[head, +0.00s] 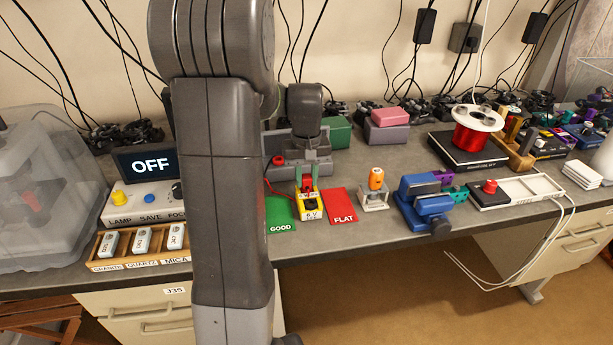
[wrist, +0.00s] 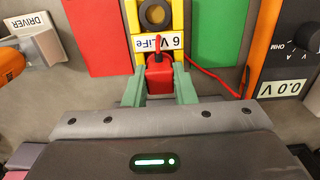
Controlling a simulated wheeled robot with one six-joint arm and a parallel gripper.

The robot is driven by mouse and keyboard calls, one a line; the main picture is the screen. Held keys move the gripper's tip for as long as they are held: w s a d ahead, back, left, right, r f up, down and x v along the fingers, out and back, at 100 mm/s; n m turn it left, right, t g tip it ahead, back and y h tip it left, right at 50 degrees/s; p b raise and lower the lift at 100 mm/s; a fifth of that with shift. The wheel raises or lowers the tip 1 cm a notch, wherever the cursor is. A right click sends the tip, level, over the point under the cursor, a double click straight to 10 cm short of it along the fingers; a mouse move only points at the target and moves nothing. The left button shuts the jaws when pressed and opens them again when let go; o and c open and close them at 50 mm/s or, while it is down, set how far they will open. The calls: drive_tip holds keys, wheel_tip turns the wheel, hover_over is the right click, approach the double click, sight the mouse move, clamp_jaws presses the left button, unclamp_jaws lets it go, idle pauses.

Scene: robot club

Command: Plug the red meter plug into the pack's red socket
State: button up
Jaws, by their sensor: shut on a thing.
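The red meter plug (wrist: 159,76) is between the green fingers of my gripper (wrist: 161,88), which is shut on it. The plug is at the near end of the yellow battery pack (wrist: 178,20) in the wrist view, beside its "6 V LiFe" label. The pack's red socket is hidden under the plug; I cannot tell whether the plug is seated. A black ring socket (wrist: 153,12) shows empty on the pack. In the head view my gripper (head: 307,175) is at the back of the pack (head: 311,214).
A green GOOD mat (head: 280,212) and a red FLAT mat (head: 342,204) flank the pack. A red lead (wrist: 215,80) runs from the plug side towards the meter. An orange-topped driver (head: 376,179) in a stand and a blue vise (head: 425,200) stand further right.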

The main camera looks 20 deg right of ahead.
drive_tip(key=shift+f, duration=0.25)
idle(0.7)
drive_tip(key=o, duration=1)
wheel_tip(320, 180, up, 14)
drive_tip(key=shift+f, duration=0.15)
wheel_tip(320, 180, down, 14)
drive_tip(key=shift+r, duration=0.35)
